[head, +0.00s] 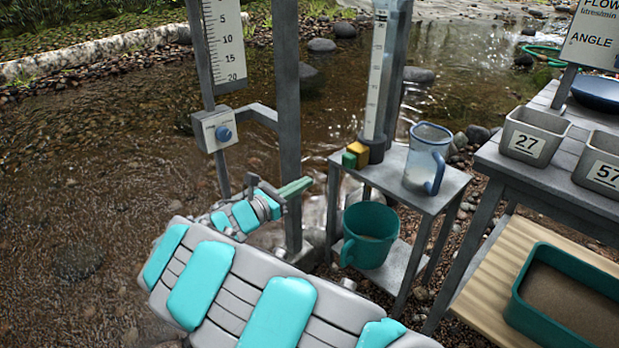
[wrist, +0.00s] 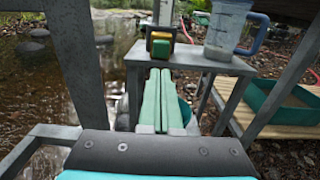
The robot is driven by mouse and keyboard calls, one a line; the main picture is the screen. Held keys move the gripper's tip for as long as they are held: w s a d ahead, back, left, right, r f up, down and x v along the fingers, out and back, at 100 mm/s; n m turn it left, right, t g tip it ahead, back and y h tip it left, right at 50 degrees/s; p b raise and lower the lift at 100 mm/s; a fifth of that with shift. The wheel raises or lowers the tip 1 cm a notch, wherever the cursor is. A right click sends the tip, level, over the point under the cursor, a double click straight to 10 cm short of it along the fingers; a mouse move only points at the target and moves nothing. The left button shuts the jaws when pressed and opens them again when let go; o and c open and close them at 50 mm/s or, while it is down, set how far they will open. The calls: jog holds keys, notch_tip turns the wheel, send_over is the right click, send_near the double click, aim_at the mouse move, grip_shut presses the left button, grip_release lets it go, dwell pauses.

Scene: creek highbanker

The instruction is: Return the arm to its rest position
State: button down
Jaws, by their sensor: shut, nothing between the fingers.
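My arm reaches out over the creek from the lower right in the head view. My gripper (head: 294,188) is shut and empty, its green fingers together beside a grey upright post. In the wrist view the gripper (wrist: 159,72) points toward the small grey stand. The fingers are in front of the stand's near edge, and I cannot tell the exact gap.
A teal bucket (head: 369,236) sits below. A dial box (head: 218,130) and posts are close by. Numbered trays (head: 533,136) stand right.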

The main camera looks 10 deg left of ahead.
jog(key=s+d+r+m+g+h+p, duration=0.1)
jog(key=d+r+m+g, duration=0.25)
jog(key=d, duration=0.55)
jog(key=s+d+r+m+g+h+p, duration=0.1)
jog(key=s+d+r+m+g+h, duration=0.2)
jog(key=d, duration=0.5)
jog(key=s+d+r+m+g+y+p, duration=0.15)
jog(key=s+d+m+g+y, duration=0.35)
jog(key=s+d+m+g, duration=0.9)
jog(key=s+a+f+m+t+y+p, duration=0.1)
jog(key=s+m+y, duration=0.3)
jog(key=s, duration=0.8)
jog(key=s+a+f+m+t+y+p, duration=0.2)
jog(key=s+y, duration=0.4)
jog(key=s, duration=0.7)
jog(key=shift+a+m+t+p, duration=0.3)
jog(key=shift+a+m+t, duration=0.15)
jog(key=shift+m+t, duration=0.4)
